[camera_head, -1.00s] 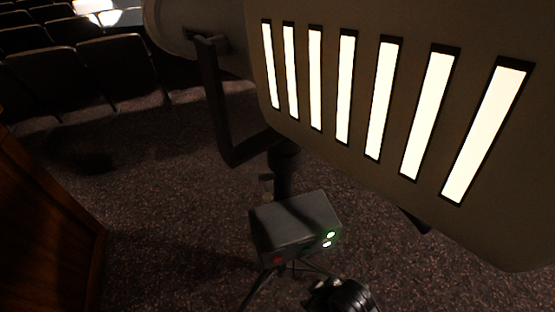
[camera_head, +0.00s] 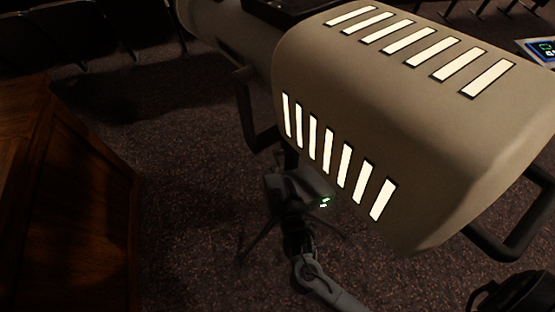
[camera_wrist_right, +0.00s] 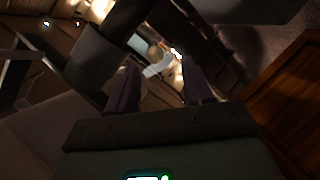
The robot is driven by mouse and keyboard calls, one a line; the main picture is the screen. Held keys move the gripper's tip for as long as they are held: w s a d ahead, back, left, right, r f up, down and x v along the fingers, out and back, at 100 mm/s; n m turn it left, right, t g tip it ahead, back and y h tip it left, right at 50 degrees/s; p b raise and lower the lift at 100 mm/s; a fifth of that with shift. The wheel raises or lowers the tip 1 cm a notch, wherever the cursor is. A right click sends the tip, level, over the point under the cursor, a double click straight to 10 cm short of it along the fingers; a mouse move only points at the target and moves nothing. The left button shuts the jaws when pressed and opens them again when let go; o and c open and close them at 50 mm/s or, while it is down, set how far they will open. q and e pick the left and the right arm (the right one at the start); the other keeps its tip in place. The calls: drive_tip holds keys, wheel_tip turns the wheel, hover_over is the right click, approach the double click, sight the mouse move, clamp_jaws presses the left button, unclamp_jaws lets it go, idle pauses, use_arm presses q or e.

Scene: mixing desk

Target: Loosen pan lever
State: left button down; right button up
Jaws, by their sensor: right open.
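A big beige spotlight (camera_head: 430,110) with glowing slots fills the upper right of the head view. It hangs in a dark yoke (camera_head: 245,110) on a thin stand with spread legs (camera_head: 258,238). My right gripper (camera_head: 284,180), with small green lights on its grey body, is just below the lamp at the stand's post. Its fingers are mostly hidden there. In the right wrist view the two fingers (camera_wrist_right: 160,72) are apart. A dark post (camera_wrist_right: 98,52) is at upper left, and a small pale piece (camera_wrist_right: 158,66), perhaps the pan lever, shows between the fingertips. Contact cannot be told.
A brown wooden cabinet (camera_head: 95,190) stands at the left. Dark seats (camera_head: 90,30) line the back. A blue-lit screen (camera_head: 543,48) is at the far right, and a dark rounded thing (camera_head: 520,293) is at lower right. Carpet (camera_head: 190,200) between cabinet and stand is clear.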

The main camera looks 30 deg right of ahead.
sight(277, 163)
drive_tip(key=shift+n+t, duration=0.3)
drive_tip(key=x, duration=0.7)
drive_tip(key=b+x, duration=0.1)
drive_tip(key=x, duration=0.2)
drive_tip(key=shift+w+d+r, duration=0.2)
drive_tip(key=shift+w+d, duration=0.1)
drive_tip(key=shift+w, duration=0.1)
clamp_jaws()
